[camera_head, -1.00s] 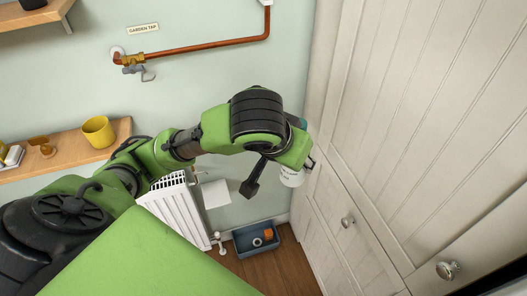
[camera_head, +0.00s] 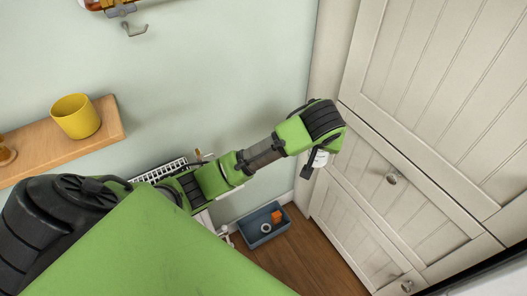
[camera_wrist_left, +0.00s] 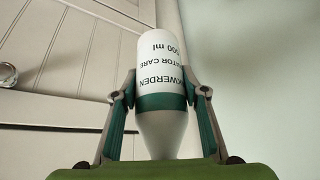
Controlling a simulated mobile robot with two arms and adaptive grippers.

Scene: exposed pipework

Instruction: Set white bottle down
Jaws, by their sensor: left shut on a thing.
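The white bottle (camera_wrist_left: 160,65) has a dark green band and printed lettering. In the left wrist view it sits between the two fingers of my left gripper (camera_wrist_left: 160,105), which is shut on it. In the head view only a small part of the white bottle (camera_head: 320,158) shows below my left wrist, beside the cabinet. My left gripper's fingers are mostly hidden there by the wrist. I cannot see what is directly under the bottle. My right gripper is not in view.
Cream panelled cabinets (camera_head: 440,90) with round knobs stand close on the right. A blue-grey tray (camera_head: 245,234) with an orange item and a ring lies on the wooden floor (camera_head: 310,262). A wooden shelf (camera_head: 40,152) with a yellow mug (camera_head: 75,116) is at left. A radiator (camera_head: 160,171) is behind my arm.

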